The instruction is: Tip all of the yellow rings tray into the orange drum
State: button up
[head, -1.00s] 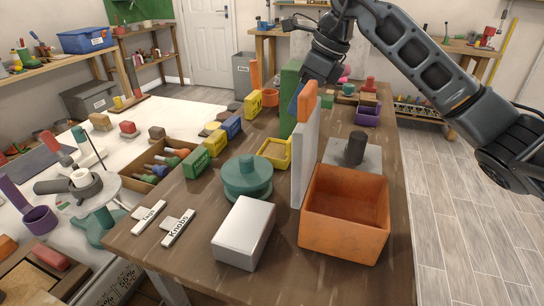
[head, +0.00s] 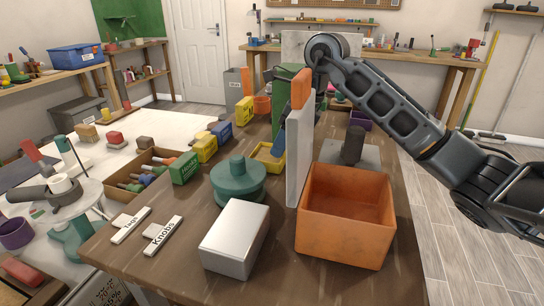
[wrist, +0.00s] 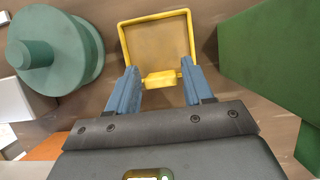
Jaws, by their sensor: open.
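The yellow tray (head: 268,157) lies on the brown table, left of an upright grey panel. In the wrist view its yellow rim (wrist: 122,40) frames a flat tan-brown inside; I cannot make out separate rings. My gripper (wrist: 160,75) is open, its two blue fingers on either side of the tray's yellow handle tab (wrist: 160,80); I cannot tell if they touch it. In the head view my gripper is mostly hidden behind the panel. A round orange container (head: 262,105) stands behind the tray, and a large open orange box (head: 345,240) stands at the front right.
The grey panel (head: 299,155) with an orange top (head: 300,88) stands between tray and orange box. A green lidded pot (head: 238,182) is left of the tray, a tall green block (wrist: 270,60) right. A white box (head: 235,235) and labels stand in front.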

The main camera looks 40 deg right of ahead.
jog(key=shift+x, duration=1.2)
jog(key=shift+c, duration=0.5)
jog(key=c, duration=0.8)
jog(key=shift+r, duration=0.1)
jog(key=shift+r, duration=0.55)
notch_tip(320, 180, up, 3)
jog(key=shift+f, duration=0.1)
jog(key=s+d+r, duration=0.2)
jog(key=s, duration=0.1)
jog(key=s+d+r, duration=0.2)
jog(key=s, duration=0.1)
jog(key=s+d+r+b, duration=0.1)
jog(key=s+d+r, duration=0.1)
jog(key=s+r, duration=0.1)
jog(key=shift+s+d, duration=0.15)
jog(key=shift+s, duration=0.3)
